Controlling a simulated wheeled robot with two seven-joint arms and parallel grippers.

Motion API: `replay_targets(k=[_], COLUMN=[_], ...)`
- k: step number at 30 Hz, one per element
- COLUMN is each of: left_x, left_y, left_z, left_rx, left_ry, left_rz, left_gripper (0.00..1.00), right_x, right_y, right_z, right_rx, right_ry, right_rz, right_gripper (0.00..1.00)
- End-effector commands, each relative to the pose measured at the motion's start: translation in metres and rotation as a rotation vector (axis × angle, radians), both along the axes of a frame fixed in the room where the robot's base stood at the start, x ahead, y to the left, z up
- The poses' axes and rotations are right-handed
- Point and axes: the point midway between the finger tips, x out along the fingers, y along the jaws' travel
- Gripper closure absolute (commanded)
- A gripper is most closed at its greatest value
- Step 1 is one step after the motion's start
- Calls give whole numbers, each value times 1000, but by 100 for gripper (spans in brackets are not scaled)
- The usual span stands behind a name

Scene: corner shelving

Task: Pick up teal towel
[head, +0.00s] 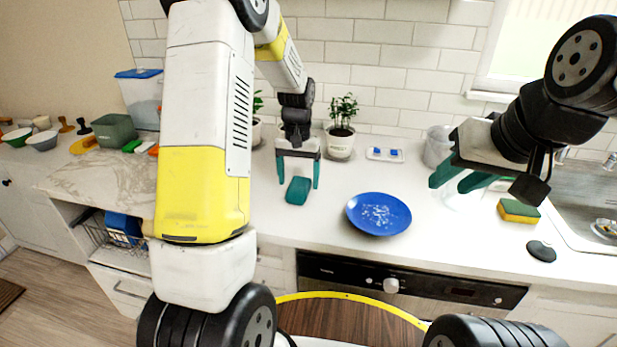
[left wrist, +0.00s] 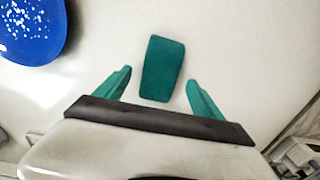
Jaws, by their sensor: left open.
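The teal towel (head: 298,190) is a small folded rectangle lying on the white countertop, left of the blue plate. It also shows in the left wrist view (left wrist: 162,68), just beyond the fingertips and between their lines. My left gripper (head: 298,180) points down at the towel with its teal fingers apart, one on each side. In the left wrist view the open fingers (left wrist: 158,82) hold nothing, and I see no contact with the towel. My right gripper (head: 453,183) is at the right above the counter, its teal fingers apart and empty.
A blue plate (head: 379,214) with white specks lies right of the towel. Potted plants (head: 341,140) stand behind. A yellow-green sponge (head: 518,211), a dark oval object (head: 541,251) and the sink (head: 580,200) are at the right. The counter around the towel is clear.

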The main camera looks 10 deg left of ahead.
Motion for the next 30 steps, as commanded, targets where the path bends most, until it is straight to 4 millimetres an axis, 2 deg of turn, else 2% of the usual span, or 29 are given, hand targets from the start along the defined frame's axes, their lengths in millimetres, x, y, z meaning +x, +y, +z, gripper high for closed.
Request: replay_targets(k=[4, 11, 21, 30], left_x=[0, 0, 0, 0], left_y=[0, 0, 0, 0], left_z=[-14, -15, -15, -13], left_rx=[0, 0, 0, 0], left_ry=[0, -1, -1, -2], left_rz=[0, 0, 0, 0], left_gripper=[22, 22, 86, 87], right_x=[0, 0, 0, 0], right_y=[0, 0, 0, 0], right_z=[0, 0, 0, 0], right_rx=[0, 0, 0, 0], right_ry=[0, 0, 0, 0], right_rz=[0, 0, 0, 0], right_gripper=[64, 64, 64, 64])
